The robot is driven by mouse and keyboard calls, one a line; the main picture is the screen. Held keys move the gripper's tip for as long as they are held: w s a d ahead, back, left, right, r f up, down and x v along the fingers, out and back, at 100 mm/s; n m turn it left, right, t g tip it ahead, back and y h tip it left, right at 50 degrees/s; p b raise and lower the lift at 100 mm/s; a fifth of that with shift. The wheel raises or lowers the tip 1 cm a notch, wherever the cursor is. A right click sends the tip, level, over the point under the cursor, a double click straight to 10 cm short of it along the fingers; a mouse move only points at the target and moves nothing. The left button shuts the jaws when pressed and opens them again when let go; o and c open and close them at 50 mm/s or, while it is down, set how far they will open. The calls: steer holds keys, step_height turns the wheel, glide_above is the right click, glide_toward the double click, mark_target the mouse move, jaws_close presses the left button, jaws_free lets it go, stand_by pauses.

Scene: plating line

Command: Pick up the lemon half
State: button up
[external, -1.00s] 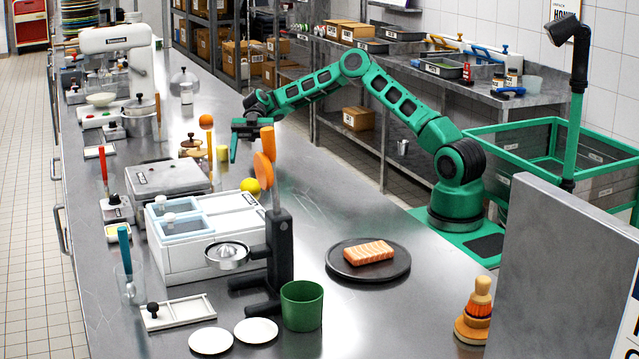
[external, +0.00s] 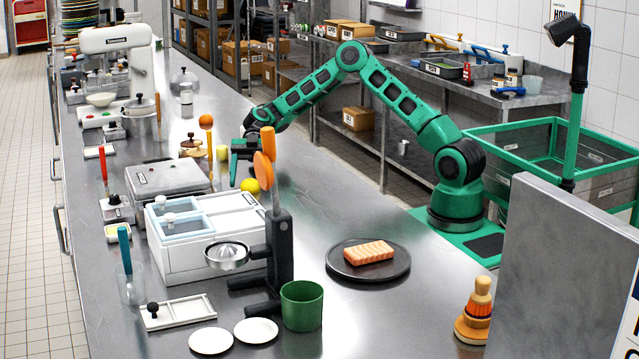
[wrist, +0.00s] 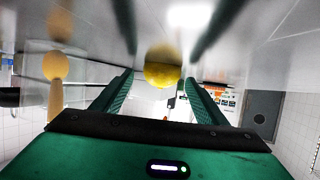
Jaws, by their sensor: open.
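The lemon half (external: 250,186) is a small yellow round on the steel counter, behind the juicing press and partly hidden. In the wrist view the lemon half (wrist: 162,68) lies ahead, centred between the two fingers; its cut face does not show clearly. My gripper (external: 246,172) is open and empty, just above and beside the lemon half in the external view, partly hidden by the orange press handle. In the wrist view my gripper (wrist: 160,78) has its green fingers spread wider than the lemon half, with no contact visible.
The juicing press (external: 278,240), with an orange handle, stands in front of the lemon half. A white container box (external: 205,255) is to its left. A wooden-handled tool with an orange ball top (external: 206,122) stands behind. The counter to the right is clear up to a dark plate (external: 340,271) with salmon.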

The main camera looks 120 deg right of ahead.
steer(key=c, duration=1.2)
steer(key=shift+o, duration=0.2)
steer(key=shift+r, duration=0.15)
